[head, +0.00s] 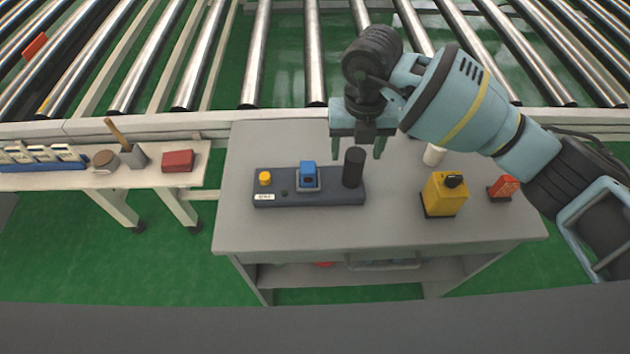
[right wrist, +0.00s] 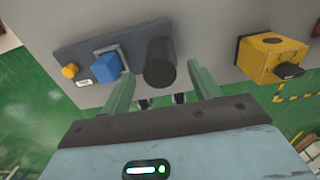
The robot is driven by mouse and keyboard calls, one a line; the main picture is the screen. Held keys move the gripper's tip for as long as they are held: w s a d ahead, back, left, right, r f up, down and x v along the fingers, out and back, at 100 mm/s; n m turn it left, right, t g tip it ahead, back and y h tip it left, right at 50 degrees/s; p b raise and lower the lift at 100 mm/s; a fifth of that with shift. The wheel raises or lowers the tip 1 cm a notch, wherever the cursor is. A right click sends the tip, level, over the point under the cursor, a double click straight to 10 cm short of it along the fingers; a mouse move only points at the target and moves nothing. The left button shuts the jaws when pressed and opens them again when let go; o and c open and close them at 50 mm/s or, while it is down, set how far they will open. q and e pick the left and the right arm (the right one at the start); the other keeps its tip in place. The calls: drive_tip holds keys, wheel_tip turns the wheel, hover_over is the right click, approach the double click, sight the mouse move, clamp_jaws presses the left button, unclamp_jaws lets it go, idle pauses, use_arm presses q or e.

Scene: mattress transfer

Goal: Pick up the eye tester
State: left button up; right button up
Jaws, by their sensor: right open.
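No object is clearly marked as the eye tester. A dark grey base (head: 325,197) on the grey table carries a yellow knob (head: 265,178), a blue block (head: 308,176) and an upright black cylinder (head: 353,167). My right gripper (head: 357,148) is open and empty, pointing down just behind and above the cylinder in the head view. In the right wrist view, the black cylinder (right wrist: 160,62) appears between the two spread fingers, beyond their tips. The blue block (right wrist: 106,68) is beside the left finger. My left gripper is not in view.
The grey table (head: 400,230) also holds a yellow box (head: 445,196) with a black top part, a red item (head: 503,187) and a white cylinder (head: 433,155). A side bench (head: 190,152) with several items stands left. A roller conveyor (head: 260,60) runs behind.

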drive_tip(key=shift+f, duration=1.35)
drive_tip(key=shift+c, duration=0.3)
drive_tip(key=shift+r, duration=0.1)
clamp_jaws()
